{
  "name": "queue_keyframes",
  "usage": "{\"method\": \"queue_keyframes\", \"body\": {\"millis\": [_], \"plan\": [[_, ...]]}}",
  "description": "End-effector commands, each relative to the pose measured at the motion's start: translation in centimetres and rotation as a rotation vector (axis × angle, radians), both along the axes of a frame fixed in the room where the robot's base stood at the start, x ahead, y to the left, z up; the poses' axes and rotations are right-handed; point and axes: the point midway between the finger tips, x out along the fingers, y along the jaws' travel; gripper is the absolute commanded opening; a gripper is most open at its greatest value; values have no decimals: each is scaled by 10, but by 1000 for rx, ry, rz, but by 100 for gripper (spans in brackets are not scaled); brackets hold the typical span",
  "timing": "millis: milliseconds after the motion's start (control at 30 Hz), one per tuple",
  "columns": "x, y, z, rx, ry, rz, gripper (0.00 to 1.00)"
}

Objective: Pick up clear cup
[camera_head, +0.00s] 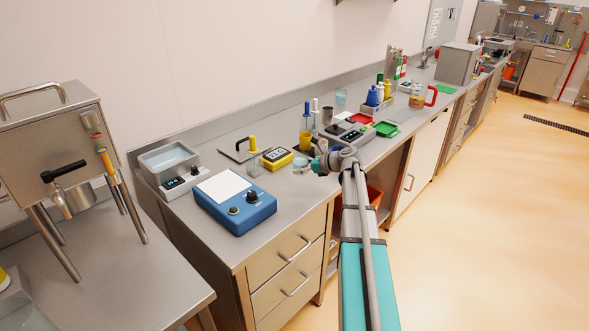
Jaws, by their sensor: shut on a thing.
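My gripper (307,165) is at the end of my arm, over the front part of the steel bench. It is small in the picture and partly hidden by my wrist. It is shut on a small pale, see-through thing at its tip, which looks like the clear cup (299,162). I cannot tell whether the cup touches the bench. Another small clear vessel (255,168) stands to the left, by a yellow-handled tool. A bluish clear cup (341,96) stands farther back by the wall.
A blue hotplate-like device (234,201), a yellow meter (277,159) and a water bath (168,161) are left of my gripper. A steel hopper (55,130) stands far left.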

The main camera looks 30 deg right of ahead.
Motion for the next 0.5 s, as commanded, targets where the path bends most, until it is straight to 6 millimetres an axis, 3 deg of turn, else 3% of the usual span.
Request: {"method": "queue_keyframes", "body": {"millis": [200,500], "plan": [[-3,-11,17,1,-1,1,27],[-11,-35,27,2,0,1,27]]}}
